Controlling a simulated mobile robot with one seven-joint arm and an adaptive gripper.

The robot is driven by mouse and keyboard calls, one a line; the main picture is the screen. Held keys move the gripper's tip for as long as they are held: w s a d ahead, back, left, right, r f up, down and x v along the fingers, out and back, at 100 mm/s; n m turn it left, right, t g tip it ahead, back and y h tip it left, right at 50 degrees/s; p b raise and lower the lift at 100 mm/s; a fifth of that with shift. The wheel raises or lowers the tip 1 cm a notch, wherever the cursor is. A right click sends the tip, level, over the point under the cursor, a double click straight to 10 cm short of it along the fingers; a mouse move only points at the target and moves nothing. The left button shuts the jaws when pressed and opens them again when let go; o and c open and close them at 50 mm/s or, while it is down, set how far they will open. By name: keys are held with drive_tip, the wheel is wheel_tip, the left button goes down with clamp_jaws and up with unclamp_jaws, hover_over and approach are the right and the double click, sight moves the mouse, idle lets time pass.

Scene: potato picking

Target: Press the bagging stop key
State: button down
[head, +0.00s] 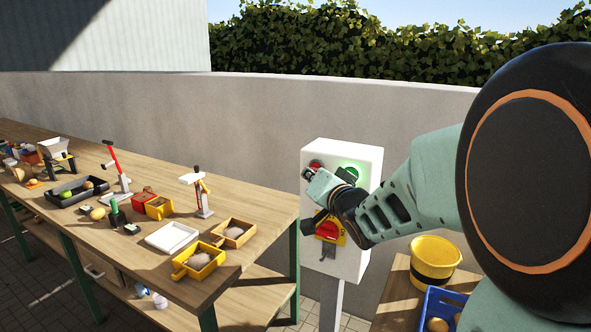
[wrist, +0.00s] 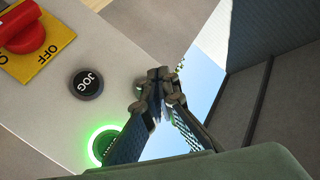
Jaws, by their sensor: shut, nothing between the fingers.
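A white control box (head: 358,250) stands on a post beside the wall. A red button (head: 316,163) is at its upper left, partly hidden by my gripper. A green-lit button (head: 352,165) is at its upper right; its glowing ring also shows in the wrist view (wrist: 94,147). Below sits a red rotary switch (head: 328,230) on a yellow plate marked OFF. My gripper (head: 309,174) is shut and empty in front of the box, just below the red button; contact cannot be told. Its fingertips (wrist: 160,75) meet in the wrist view.
A wooden workbench (head: 130,255) on the left holds trays, tools and small boxes. A yellow bucket (head: 432,270) and a blue crate (head: 427,303) with potatoes stand at the lower right. A concrete wall (head: 250,120) runs behind the box.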

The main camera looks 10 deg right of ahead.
drive_tip(key=shift+w+d, duration=0.1)
drive_tip(key=shift+w, duration=0.05)
idle(0.4)
drive_tip(key=shift+w+d, duration=0.2)
drive_tip(key=shift+w+d+p, duration=0.25)
drive_tip(key=shift+w+p, duration=0.05)
drive_tip(key=shift+w, duration=0.05)
idle(0.8)
drive_tip(key=shift+s+a, duration=0.1)
drive_tip(key=shift+s+a+b, duration=0.3)
drive_tip(key=shift+s+a, duration=0.15)
drive_tip(key=shift+s, duration=0.15)
idle(0.3)
drive_tip(key=s+a, duration=0.1)
drive_tip(key=s, duration=0.1)
drive_tip(key=s+a+b, duration=0.1)
drive_tip(key=s+a, duration=0.1)
drive_tip(key=shift+r+b, duration=0.1)
drive_tip(key=shift+b, duration=0.2)
